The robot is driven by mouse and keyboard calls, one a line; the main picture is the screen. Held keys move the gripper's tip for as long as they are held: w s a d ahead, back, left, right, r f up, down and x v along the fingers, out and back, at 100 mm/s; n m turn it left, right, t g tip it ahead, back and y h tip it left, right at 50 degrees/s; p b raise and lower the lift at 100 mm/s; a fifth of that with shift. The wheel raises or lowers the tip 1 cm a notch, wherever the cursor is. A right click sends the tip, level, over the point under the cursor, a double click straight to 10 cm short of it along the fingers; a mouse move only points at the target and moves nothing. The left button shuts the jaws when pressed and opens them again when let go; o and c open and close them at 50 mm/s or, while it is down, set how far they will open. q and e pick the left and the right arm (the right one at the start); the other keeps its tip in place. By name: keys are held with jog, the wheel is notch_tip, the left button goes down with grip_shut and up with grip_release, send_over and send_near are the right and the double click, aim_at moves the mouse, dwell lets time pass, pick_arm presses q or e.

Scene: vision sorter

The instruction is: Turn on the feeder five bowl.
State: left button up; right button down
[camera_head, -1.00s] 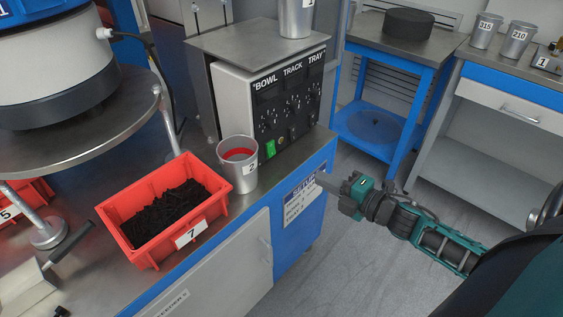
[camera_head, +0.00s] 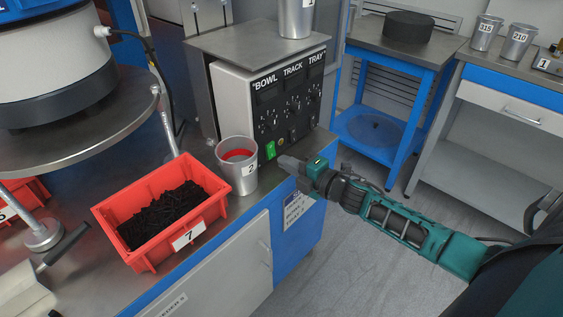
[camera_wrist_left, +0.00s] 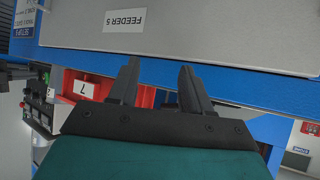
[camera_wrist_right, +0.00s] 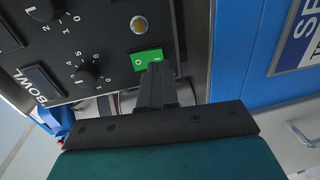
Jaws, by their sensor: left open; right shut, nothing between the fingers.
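The feeder control box (camera_head: 262,62) has knobs under the labels BOWL, TRACK and TRAY. A green rocker switch (camera_head: 270,150) sits at the lower left of its panel; it also shows in the right wrist view (camera_wrist_right: 147,57), marked 0 and 1. My right gripper (camera_head: 283,160) is shut and empty, pointing at the panel just right of the switch. In the right wrist view its fingertips (camera_wrist_right: 158,68) overlap the switch's edge; I cannot tell whether they touch. My left gripper (camera_wrist_left: 158,75) is open and empty before the cabinet front labelled FEEDER 5. The bowl feeder (camera_head: 55,60) stands at upper left.
A metal cup (camera_head: 238,178) marked 2 stands close left of the switch. A red bin (camera_head: 150,240) marked 7, with black parts, is on the bench. Another cup (camera_head: 297,18) stands on the box top. The floor at right is clear.

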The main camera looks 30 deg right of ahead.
aim_at(271, 150)
jog(key=shift+x, duration=1.2)
jog(key=shift+w+a+f+b, duration=0.1)
jog(key=shift+f+b, duration=0.15)
jog(key=shift+b, duration=0.5)
jog(key=shift+w, duration=0.1)
jog(key=shift+r, duration=0.2)
jog(key=shift+f, duration=0.1)
